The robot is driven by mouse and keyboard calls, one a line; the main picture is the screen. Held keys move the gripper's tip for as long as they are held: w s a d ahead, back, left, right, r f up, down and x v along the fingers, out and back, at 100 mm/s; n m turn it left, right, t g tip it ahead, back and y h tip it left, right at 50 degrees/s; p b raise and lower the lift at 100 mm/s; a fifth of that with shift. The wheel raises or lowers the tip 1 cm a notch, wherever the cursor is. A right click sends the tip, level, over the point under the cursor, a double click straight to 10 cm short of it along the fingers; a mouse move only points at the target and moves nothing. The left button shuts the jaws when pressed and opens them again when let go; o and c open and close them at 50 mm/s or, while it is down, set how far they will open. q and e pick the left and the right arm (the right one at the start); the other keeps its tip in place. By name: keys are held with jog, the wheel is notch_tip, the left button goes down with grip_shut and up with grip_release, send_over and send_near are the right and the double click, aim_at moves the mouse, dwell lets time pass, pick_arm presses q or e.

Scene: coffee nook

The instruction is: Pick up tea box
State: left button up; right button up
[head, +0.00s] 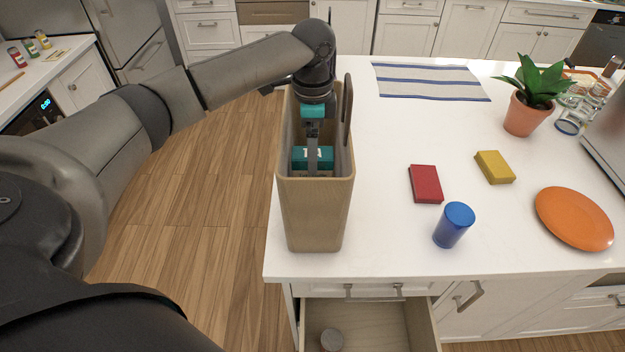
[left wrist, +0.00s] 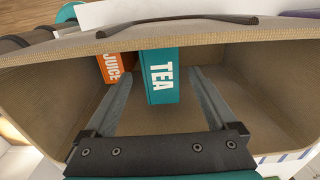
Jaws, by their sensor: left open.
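The tea box is a teal carton with white TEA lettering. It stands inside a tall tan bag or bin (head: 318,215) at the counter's left edge; its top shows in the head view (head: 298,155) and its face in the left wrist view (left wrist: 158,88). My left gripper (head: 312,160) points down into the bin from above. In the left wrist view its two fingers (left wrist: 160,68) are open, one on each side of the tea box. I cannot tell whether they touch it. My right gripper is not in view.
An orange juice carton (left wrist: 113,68) stands beside the tea box inside the bin. On the counter are a red box (head: 426,184), a yellow box (head: 494,167), a blue cylinder (head: 453,225), an orange plate (head: 573,217) and a potted plant (head: 522,113). An open drawer (head: 375,325) lies below.

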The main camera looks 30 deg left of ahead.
pick_arm(q)
jog(key=shift+f, duration=2.65)
grip_shut()
